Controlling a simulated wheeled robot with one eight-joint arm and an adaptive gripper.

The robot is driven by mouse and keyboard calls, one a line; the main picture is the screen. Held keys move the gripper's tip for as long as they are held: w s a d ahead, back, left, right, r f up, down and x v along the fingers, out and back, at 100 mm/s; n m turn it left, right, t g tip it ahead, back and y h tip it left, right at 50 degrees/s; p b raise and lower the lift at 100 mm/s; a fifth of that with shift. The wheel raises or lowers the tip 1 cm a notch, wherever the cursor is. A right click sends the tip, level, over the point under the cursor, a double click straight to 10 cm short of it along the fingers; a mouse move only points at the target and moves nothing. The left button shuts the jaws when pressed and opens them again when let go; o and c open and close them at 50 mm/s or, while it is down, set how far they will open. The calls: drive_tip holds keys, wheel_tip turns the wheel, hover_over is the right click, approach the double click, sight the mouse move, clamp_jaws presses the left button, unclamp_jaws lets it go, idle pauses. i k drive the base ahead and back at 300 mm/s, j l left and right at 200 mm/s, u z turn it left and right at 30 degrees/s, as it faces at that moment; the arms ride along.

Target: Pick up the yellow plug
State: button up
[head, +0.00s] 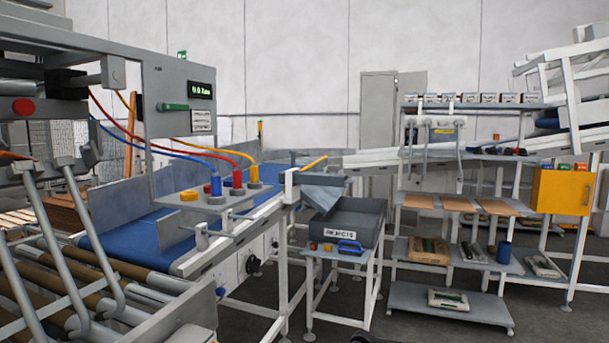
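The yellow plug (254,174) stands upright at the right end of a small grey shelf (239,207), below the control panel. A yellow cable (190,151) runs from its top up to the left, behind the panel. The red plug (237,178) and the blue plug (215,184) stand to its left, each with a cable of its own colour. A low yellow round piece (189,196) sits at the shelf's left with no cable on it. Whether the yellow plug is seated in a socket is too small to tell.
A grey control panel (176,125) stands above the shelf. A blue conveyor belt (135,236) runs behind it, and rollers (90,290) lie in front at left. A grey bin (345,223) stands on a stand to the right. Open floor (420,334) shows at lower right.

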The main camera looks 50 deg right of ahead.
sight(254, 169)
drive_tip(key=z, duration=1.05)
